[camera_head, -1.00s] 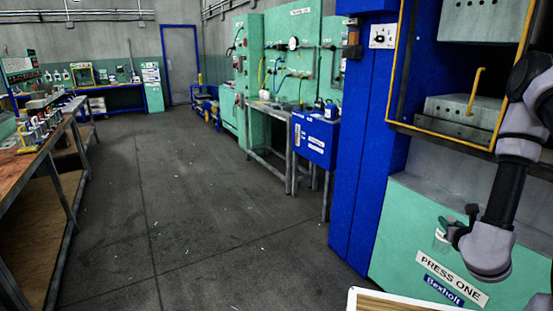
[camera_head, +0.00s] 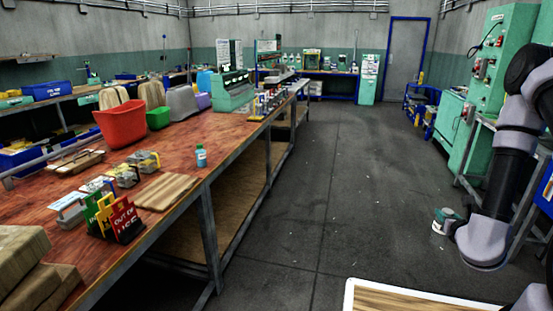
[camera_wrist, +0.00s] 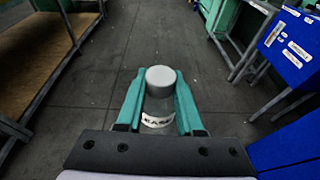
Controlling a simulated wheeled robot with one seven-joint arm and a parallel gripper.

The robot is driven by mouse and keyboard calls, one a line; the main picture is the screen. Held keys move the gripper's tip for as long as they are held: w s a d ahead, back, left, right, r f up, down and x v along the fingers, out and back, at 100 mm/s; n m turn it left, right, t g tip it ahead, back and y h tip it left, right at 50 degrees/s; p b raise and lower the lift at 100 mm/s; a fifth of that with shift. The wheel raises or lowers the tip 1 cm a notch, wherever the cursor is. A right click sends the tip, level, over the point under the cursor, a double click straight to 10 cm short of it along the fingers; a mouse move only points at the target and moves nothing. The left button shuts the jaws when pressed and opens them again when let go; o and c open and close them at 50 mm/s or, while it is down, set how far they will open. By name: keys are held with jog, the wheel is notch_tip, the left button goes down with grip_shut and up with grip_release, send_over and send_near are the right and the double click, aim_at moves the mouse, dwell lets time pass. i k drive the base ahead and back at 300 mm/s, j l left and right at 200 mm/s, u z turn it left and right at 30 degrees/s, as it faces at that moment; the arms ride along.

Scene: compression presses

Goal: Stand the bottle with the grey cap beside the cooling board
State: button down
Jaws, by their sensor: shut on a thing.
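My gripper (camera_wrist: 158,100) is shut on the bottle with the grey cap (camera_wrist: 161,77), its teal fingers on either side of it. The cap faces the wrist camera and part of a label shows below it. In the head view my gripper (camera_head: 452,217) hangs over the floor at the right, with the bottle (camera_head: 440,227) partly hidden. A flat wooden board (camera_head: 168,191), which may be the cooling board, lies near the front edge of the workbench (camera_head: 228,140) at the left. The bottle is well apart from it.
A red bin (camera_head: 122,122) is farther back. The aisle floor (camera_head: 330,200) is clear.

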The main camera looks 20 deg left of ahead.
aim_at(167, 161)
jog(key=i+u, duration=0.4)
jog(key=i+l+u, duration=0.25)
jog(key=i+u, duration=0.15)
jog(key=i+l+u, duration=0.4)
jog(key=i, duration=0.15)
jog(key=i+l+u, duration=0.25)
jog(key=u, duration=0.15)
jog(key=i+l+u, duration=0.2)
jog(key=l+u, duration=0.2)
jog(key=i+l+u, duration=0.15)
jog(key=l+u, duration=0.3)
jog(key=i+l+u, duration=0.1)
jog(key=l+u, duration=0.3)
jog(key=i+l+u, duration=0.15)
jog(key=i+j, duration=0.5)
jog(key=i, duration=0.25)
